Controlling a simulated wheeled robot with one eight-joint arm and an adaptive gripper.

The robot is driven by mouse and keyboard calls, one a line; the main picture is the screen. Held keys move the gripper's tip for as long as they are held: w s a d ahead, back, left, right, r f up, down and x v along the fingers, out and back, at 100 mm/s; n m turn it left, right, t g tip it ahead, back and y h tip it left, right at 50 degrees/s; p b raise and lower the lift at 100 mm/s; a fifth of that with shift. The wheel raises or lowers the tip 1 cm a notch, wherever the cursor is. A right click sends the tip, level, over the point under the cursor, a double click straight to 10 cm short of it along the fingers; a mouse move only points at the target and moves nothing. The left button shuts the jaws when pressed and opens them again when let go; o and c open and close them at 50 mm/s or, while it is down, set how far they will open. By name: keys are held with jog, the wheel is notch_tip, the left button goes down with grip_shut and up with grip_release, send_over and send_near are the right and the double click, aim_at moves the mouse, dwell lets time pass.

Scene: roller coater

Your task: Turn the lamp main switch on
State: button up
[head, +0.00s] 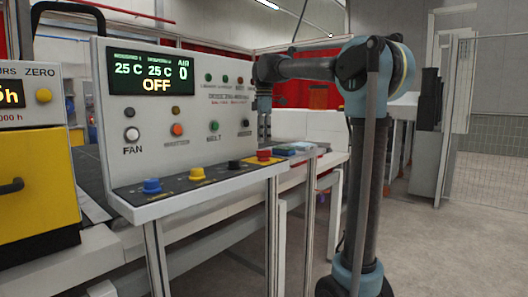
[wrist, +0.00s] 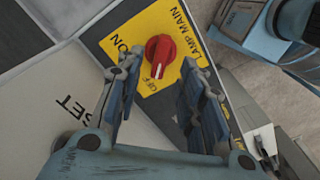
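The lamp main switch is a red rotary knob (wrist: 158,55) on a yellow plate (wrist: 118,42) marked LAMP MAIN, ON and OFF. Its white pointer line faces the OFF label. In the head view the red knob (head: 264,155) sits at the right end of the console's sloped shelf. My gripper (wrist: 157,68) is open, its two fingers apart on either side of the knob in the wrist view. I see no contact with the knob. In the head view my gripper (head: 264,132) points down above the shelf's right end.
The upright control panel (head: 150,110) reads OFF on its screen. A blue knob (head: 152,186), a yellow knob (head: 197,174) and a black knob (head: 234,164) line the shelf to the left. A blue part (head: 284,151) lies just right of the switch. Open floor (head: 460,230) is at right.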

aim_at(264, 155)
jog(key=shift+f, duration=2.65)
grip_shut()
